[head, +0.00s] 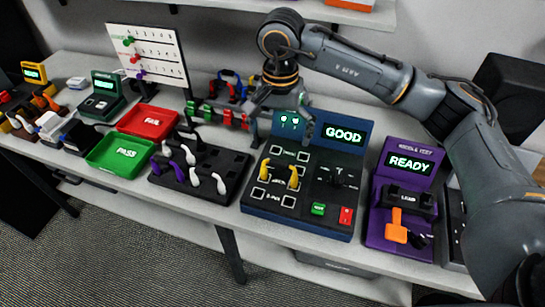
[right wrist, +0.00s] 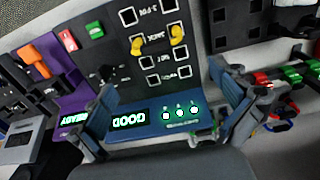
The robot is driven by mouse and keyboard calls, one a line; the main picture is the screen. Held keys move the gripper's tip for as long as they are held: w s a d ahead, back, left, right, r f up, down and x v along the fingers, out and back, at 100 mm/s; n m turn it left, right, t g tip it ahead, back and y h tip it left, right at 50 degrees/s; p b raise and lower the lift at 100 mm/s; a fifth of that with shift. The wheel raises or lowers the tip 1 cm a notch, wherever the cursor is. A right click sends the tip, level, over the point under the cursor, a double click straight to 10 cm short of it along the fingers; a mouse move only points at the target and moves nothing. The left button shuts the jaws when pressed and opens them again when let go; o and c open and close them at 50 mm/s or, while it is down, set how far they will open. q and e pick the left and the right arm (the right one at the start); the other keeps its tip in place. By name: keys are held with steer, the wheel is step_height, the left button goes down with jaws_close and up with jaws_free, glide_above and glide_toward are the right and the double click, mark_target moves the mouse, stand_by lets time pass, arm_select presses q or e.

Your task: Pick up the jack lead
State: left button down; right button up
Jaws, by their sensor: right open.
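Two yellow plugs (head: 294,179) sit on the tester (head: 322,205), at either side of its row marked JACK; I take them as the jack lead's ends. They also show in the right wrist view (right wrist: 177,34). I cannot make out a cable between them. The tester's screen reads GOOD and its small lights glow green. My right gripper (head: 279,122) is open and empty, above the tester's back edge, behind the plugs and apart from them. Its two fingers also show spread in the right wrist view (right wrist: 168,103). My left gripper is out of view.
A purple station (head: 375,233) marked READY, with an orange part, stands right of the tester. A black holder (head: 224,163) with white and purple plugs lies left, then the green PASS tray (head: 100,163) and red FAIL tray (head: 135,125). Coloured clips (head: 227,117) stand behind.

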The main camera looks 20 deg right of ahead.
mark_target(280, 163)
steer(key=f, duration=0.1)
steer(key=s+f+p, duration=0.1)
steer(key=s+f, duration=0.1)
steer(key=shift+f, duration=0.35)
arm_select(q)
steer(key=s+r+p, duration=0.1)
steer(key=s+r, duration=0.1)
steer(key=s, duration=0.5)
arm_select(e)
step_height(280, 163, down, 3)
steer(key=shift+w+r, duration=0.1)
steer(key=shift+w, duration=0.05)
steer(key=f+p, duration=0.2)
steer(key=f, duration=0.1)
steer(key=shift+w, duration=0.2)
step_height(280, 163, down, 3)
steer(key=shift+w+f+p, duration=0.1)
steer(key=shift+w+p, duration=0.05)
steer(key=shift+p, duration=0.4)
steer(key=shift+f, duration=0.1)
steer(key=c, duration=1)
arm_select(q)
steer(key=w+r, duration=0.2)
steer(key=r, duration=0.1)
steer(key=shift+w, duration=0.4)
